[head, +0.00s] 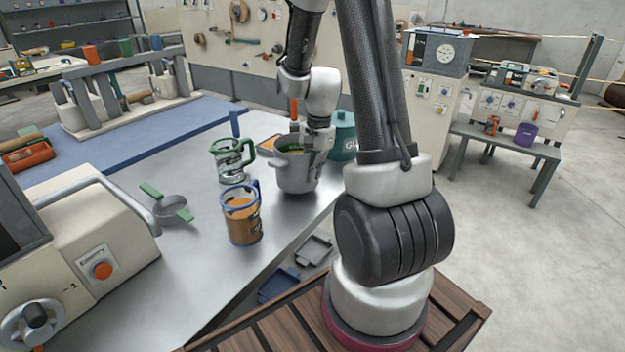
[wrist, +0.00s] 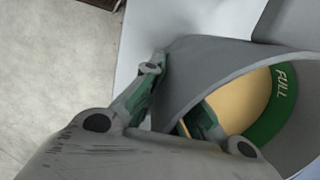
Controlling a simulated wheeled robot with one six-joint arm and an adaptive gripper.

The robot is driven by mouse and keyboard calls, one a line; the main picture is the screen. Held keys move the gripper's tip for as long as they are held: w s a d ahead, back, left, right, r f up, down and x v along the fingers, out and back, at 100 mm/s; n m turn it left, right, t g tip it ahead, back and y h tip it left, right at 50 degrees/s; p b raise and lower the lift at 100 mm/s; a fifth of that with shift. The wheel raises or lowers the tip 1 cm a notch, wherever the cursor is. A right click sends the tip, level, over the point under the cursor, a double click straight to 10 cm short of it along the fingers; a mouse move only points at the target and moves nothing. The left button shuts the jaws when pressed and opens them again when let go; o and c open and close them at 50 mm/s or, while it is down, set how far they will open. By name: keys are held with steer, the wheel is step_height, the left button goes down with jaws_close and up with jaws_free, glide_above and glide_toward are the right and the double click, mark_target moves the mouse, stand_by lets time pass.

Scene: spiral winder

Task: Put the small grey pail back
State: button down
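The grey pail (head: 296,176) stands on the metal table near its right edge, with side lugs and a green and tan inside. My gripper (head: 318,136) points down at its rim on the right side. In the wrist view, the grey pail wall (wrist: 207,62) runs between my two fingers (wrist: 175,100). One finger is outside the wall and the other is inside the mouth. Both look close to the wall, but I cannot tell whether they press on it. A green band marked FULL (wrist: 272,115) shows inside. The pail's far lower side is hidden.
A teal pail (head: 343,146) stands close behind the grey pail. Small trays (head: 279,287) lie below the table edge.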

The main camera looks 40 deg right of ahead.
mark_target(313, 187)
steer(key=shift+f, duration=1.35)
steer(key=c, duration=2.2)
jaws_free()
steer(key=shift+f, duration=0.15)
steer(key=o, duration=0.6)
steer(key=shift+c, duration=0.2)
